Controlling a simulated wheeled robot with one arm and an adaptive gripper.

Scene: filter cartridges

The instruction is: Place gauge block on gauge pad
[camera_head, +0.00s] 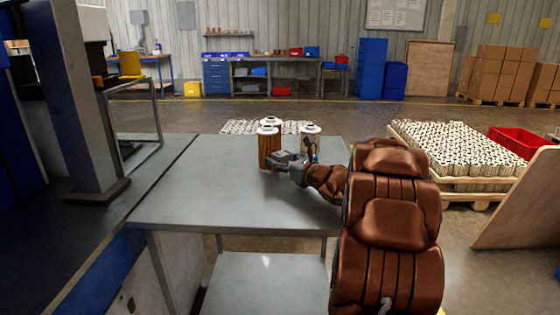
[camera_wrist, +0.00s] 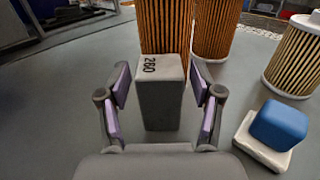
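A grey gauge block (camera_wrist: 161,103) marked "260" stands upright on the table in the wrist view, in front of a pleated brown cartridge. My gripper (camera_wrist: 161,90) is open, with one purple-padded finger on each side of the block and a gap showing on both sides. In the head view my gripper (camera_head: 282,159) is low over the table beside the cartridges; I cannot make out the block clearly there. I cannot identify a gauge pad for certain in either view.
Brown cartridges (camera_wrist: 165,22) (camera_wrist: 216,28) stand close behind the block. A paler cartridge (camera_wrist: 293,62) stands at right, near a blue block (camera_wrist: 279,125) on a whitish base (camera_wrist: 262,152). The grey table (camera_head: 225,195) is clear at left and front.

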